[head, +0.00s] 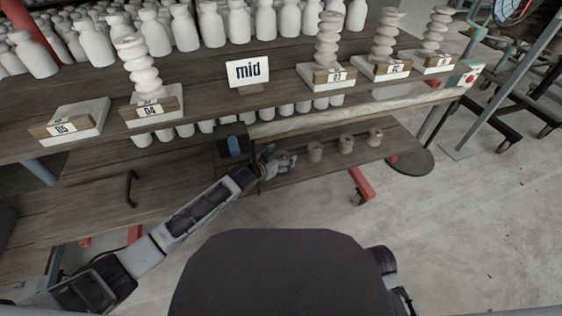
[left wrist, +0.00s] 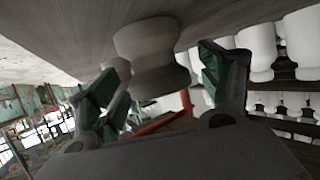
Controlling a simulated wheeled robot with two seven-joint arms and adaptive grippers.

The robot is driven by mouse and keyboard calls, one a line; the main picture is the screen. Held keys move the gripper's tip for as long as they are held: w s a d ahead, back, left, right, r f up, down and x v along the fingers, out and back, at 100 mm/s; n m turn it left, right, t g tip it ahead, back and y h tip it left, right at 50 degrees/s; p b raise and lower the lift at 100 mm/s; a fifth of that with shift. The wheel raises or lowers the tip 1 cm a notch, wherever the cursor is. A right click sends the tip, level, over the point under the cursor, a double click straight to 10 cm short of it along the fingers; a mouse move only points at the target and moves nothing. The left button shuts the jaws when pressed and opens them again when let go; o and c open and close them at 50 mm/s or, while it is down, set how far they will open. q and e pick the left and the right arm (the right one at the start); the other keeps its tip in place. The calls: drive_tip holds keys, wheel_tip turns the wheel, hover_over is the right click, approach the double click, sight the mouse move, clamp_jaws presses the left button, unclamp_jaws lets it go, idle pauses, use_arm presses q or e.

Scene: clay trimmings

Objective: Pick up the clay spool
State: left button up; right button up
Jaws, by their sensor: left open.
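A pale clay spool (left wrist: 150,55), narrow at the waist, stands between the spread green-padded fingers of my left gripper (left wrist: 158,66) in the left wrist view. The fingers are open, and whether either touches the spool I cannot tell. In the head view my left gripper (head: 282,161) is at the lower shelf, partly covering the nearest spool. More small clay spools (head: 315,151), (head: 346,144), (head: 375,137) stand in a row to its right. My right gripper is not in view.
The upper shelf (head: 205,83) overhangs the lower shelf (head: 330,165). The "05" block carries no column.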

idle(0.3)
use_arm(q)
drive_tip(key=c, duration=1.3)
drive_tip(key=shift+o, duration=0.2)
drive_tip(key=shift+r, duration=0.15)
